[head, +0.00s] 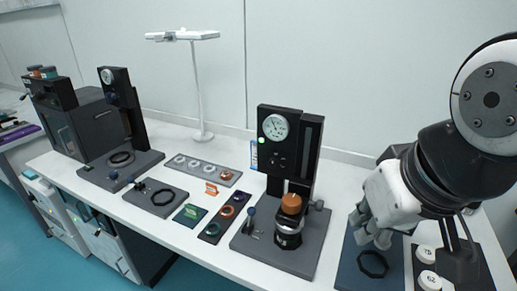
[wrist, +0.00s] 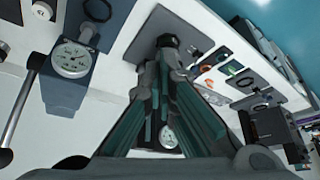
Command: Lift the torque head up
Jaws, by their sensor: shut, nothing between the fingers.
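The torque stand (head: 285,150) is a black column on a grey base, with a round dial, a lit green lamp and a small knob at its right side. A dark cylinder with an orange cap (head: 290,204) stands upright on its base, below the dial head (head: 275,128). My gripper (head: 366,226) is to the right of the stand, apart from it, above a dark blue plate. It is shut and empty. In the wrist view my closed fingers (wrist: 166,50) point over the grey base, and a dial (wrist: 168,137) shows between the finger links.
A black ring (head: 372,264) lies on the blue plate below my gripper. White caps (head: 427,254) lie to the right. Another dial unit (wrist: 72,60) with a black lever shows in the wrist view. Colored rings (head: 227,211) and a second dial stand (head: 115,90) are left.

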